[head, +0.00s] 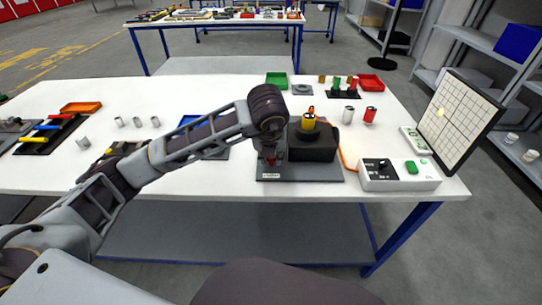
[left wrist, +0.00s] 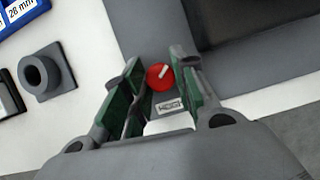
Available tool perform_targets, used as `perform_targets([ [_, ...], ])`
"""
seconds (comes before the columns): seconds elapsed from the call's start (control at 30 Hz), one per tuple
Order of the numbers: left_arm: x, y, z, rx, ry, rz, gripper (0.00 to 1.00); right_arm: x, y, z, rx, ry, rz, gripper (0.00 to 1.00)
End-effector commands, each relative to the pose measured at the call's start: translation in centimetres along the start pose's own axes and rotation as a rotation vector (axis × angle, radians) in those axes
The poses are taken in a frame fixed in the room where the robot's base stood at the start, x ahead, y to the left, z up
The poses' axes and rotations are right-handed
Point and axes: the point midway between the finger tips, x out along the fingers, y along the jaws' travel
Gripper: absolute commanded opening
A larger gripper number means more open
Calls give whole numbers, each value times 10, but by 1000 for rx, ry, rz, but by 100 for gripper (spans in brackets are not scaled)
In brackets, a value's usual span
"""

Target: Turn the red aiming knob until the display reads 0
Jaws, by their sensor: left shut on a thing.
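The red aiming knob (left wrist: 160,77), a round cap with a white pointer line, sits between the fingers of my left gripper (left wrist: 157,72) in the left wrist view. The gripper is shut on it. In the head view my left gripper (head: 269,158) reaches down at the left side of the dark fixture (head: 312,148), and the arm mostly hides the knob. A yellow-topped part (head: 309,122) sits in the fixture. A small display unit (head: 415,140) stands at the table's right; its reading is too small to make out. My right gripper is out of view.
A white control box (head: 400,177) with a black knob and green button is at the right front. A gridded panel (head: 461,121) with a yellow spot stands behind it. Silver, red and green cylinders and trays lie around. The table's front edge is close to the fixture.

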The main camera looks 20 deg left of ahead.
Motion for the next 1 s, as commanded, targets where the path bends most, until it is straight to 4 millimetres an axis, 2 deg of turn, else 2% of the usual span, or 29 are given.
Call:
perform_targets([
  [0.67, -1, 0, 1, -64, -2, 25, 4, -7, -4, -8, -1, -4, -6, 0],
  [0.7, -1, 0, 1, -64, -2, 25, 31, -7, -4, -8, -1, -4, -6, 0],
  [0.83, -1, 0, 1, -63, -1, 25, 48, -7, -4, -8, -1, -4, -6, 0],
  [1.0, 0, 0, 0, -63, -1, 26, 48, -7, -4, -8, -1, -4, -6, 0],
])
